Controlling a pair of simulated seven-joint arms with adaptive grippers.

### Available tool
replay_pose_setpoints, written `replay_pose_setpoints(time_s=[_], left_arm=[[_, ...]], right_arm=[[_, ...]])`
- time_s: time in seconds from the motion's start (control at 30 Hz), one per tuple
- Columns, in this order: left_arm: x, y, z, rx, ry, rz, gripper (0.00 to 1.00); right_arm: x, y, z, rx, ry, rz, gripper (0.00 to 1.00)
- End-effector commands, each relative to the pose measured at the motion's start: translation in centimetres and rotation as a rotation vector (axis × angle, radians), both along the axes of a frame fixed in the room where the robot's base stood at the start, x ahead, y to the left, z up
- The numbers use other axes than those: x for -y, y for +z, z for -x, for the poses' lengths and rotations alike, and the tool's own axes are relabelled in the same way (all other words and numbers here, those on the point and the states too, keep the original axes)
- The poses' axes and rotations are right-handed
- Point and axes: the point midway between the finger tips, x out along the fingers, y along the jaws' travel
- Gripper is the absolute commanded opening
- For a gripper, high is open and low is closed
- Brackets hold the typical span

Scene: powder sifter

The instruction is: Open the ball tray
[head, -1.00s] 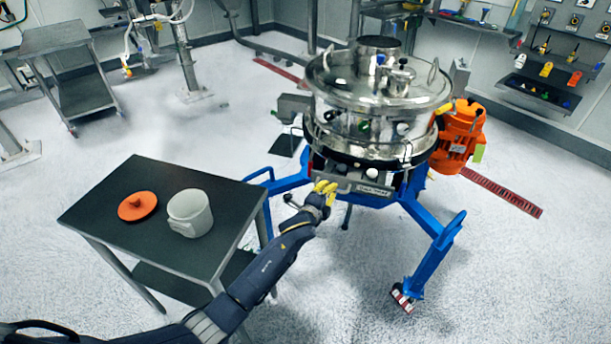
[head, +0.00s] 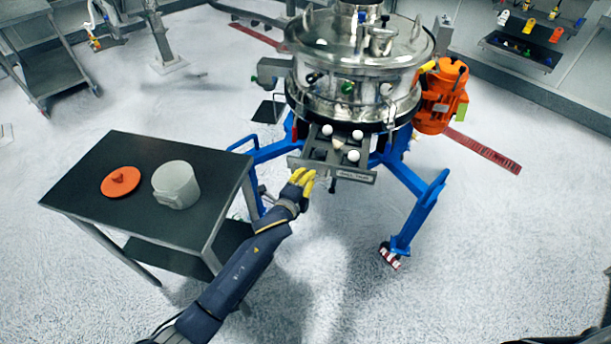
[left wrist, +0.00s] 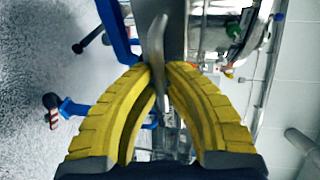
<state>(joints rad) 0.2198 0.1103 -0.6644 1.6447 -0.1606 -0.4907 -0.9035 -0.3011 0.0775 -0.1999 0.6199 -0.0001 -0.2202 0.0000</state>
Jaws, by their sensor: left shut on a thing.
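The ball tray (head: 340,158) is a grey drawer slid out from under the steel sifter (head: 355,75). Several white balls and a tan one lie in its compartments. The tray's front panel (head: 352,175) faces me. My left gripper (head: 306,177) has yellow fingers and is at the left part of that front panel. In the left wrist view its two fingers (left wrist: 158,70) are closed on a thin grey metal piece, the tray's handle (left wrist: 157,45). My right gripper is not in view.
A dark side table (head: 100,210) stands at left, with an orange lid (head: 120,182) and a white container (head: 176,184) on it. Blue sifter legs (head: 408,225) spread below. An orange motor (head: 440,95) is at the right. The floor in front is clear.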

Motion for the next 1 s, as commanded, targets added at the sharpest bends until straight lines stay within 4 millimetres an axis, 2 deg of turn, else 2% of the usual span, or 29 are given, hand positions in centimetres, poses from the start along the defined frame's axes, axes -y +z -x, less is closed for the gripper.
replay_pose_setpoints(time_s=[0.1,0.13,0.33,0.67,0.83,1.0], left_arm=[[0.0,-0.1,0.0,-0.002,0.000,-0.001,0.00],[0.0,-0.1,0.0,-0.002,0.000,-0.001,0.12],[0.0,-0.1,0.0,-0.001,0.000,0.000,0.34],[-0.2,0.0,0.3,-0.001,0.000,0.000,0.34],[-1.0,0.3,1.9,0.000,0.000,-0.002,0.34],[-2.3,0.9,4.6,-0.001,-0.001,-0.001,0.34]], right_arm=[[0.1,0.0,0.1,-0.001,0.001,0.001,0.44],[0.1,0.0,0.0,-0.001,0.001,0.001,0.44],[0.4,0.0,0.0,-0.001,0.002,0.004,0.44],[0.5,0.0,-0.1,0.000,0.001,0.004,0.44],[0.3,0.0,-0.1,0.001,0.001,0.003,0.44],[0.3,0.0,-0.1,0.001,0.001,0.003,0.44]])
